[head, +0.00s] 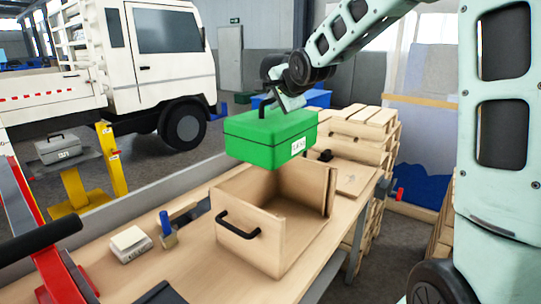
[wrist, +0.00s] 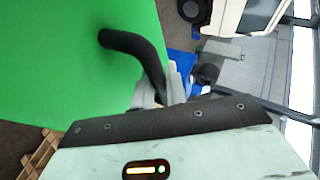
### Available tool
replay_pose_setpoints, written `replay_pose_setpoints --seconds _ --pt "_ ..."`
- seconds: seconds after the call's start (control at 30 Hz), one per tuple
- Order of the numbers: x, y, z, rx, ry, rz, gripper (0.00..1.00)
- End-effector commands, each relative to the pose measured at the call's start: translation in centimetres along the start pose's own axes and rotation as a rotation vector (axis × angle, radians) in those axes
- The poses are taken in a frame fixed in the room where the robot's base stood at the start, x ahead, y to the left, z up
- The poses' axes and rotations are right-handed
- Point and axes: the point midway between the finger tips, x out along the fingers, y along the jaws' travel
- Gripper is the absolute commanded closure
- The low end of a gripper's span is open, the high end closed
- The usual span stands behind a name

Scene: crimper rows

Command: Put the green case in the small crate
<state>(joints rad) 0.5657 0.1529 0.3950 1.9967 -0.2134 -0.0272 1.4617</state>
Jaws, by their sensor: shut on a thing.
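The green case (head: 265,135) with a white label hangs in the air above the small crate in the head view. In the wrist view the green case (wrist: 60,60) fills the upper left, with its black handle (wrist: 140,50) running to the jaws. My gripper (head: 268,103) is shut on the handle at the top of the case; its fingertips are partly hidden. The small wooden crate (head: 245,247) stands on the workbench with a black handle on its front wall. The case looks roughly level and hides part of the crate's back edge.
The workbench (head: 150,275) holds a white block (head: 130,243) and a blue-topped padlock-like item (head: 168,232) left of the crate. Stacked wooden crates (head: 360,135) stand behind. A grey case (head: 62,148) sits on a yellow stand at left, near a white truck (head: 160,50).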

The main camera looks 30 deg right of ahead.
Motion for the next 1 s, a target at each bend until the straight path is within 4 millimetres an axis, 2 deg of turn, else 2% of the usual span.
replay_pose_setpoints --seconds 0.07,0.17,1.0 --pt "0.2 0.0 0.1 -0.002 0.002 -0.010 1.00" --pt "0.9 1.2 0.5 -0.002 -0.001 -0.009 1.00" --pt "9.5 15.1 3.9 0.000 0.000 -0.004 1.00"
